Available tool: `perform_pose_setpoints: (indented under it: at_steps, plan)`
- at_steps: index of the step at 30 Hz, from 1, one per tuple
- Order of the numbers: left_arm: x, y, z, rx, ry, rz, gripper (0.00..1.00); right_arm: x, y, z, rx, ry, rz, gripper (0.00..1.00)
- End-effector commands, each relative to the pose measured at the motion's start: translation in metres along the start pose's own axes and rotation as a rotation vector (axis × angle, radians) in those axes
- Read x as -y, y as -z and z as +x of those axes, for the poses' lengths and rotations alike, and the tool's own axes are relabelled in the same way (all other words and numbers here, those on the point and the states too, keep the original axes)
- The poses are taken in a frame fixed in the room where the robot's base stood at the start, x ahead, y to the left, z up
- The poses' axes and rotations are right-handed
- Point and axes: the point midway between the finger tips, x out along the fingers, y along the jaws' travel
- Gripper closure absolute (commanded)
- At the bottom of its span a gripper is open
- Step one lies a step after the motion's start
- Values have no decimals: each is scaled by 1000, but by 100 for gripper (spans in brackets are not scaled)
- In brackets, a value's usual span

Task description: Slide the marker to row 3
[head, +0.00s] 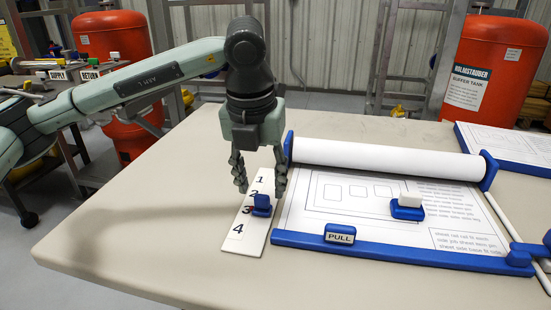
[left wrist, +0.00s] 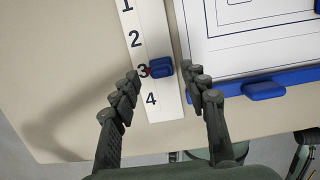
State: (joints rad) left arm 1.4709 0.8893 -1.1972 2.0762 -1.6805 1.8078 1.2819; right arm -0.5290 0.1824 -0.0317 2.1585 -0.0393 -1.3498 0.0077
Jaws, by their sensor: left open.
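A white number strip (head: 236,239) with rows 1 to 4 lies on the table left of the drawing board. The blue marker (head: 262,206) sits on the strip beside the number 3; its red tip points at the 3 in the left wrist view, where the marker (left wrist: 161,67) also shows. My left gripper (head: 260,187) points down over the strip and is open. Its fingers (left wrist: 165,88) stand on either side of the marker, apart from it. My right gripper is not in view.
A blue-framed board (head: 390,252) with a paper roll (head: 385,158), a PULL tab (head: 340,233) and a blue block with a white top (head: 407,208) lies right of the strip. The table (head: 150,225) is clear at the left and front. Red tanks (head: 497,70) stand behind.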

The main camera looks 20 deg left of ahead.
Motion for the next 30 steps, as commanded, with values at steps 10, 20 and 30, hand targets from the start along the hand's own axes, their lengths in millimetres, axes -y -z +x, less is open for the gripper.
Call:
perform_pose_setpoints:
  at_steps: [10, 20, 30]
  plan:
    - [0, -4, -19, 1, 0, 0, 55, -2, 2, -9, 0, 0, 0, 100]
    - [0, -4, -24, 1, 0, 0, 55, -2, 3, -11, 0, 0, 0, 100]
    - [0, -4, -50, 1, 0, 0, 55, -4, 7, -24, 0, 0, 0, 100]
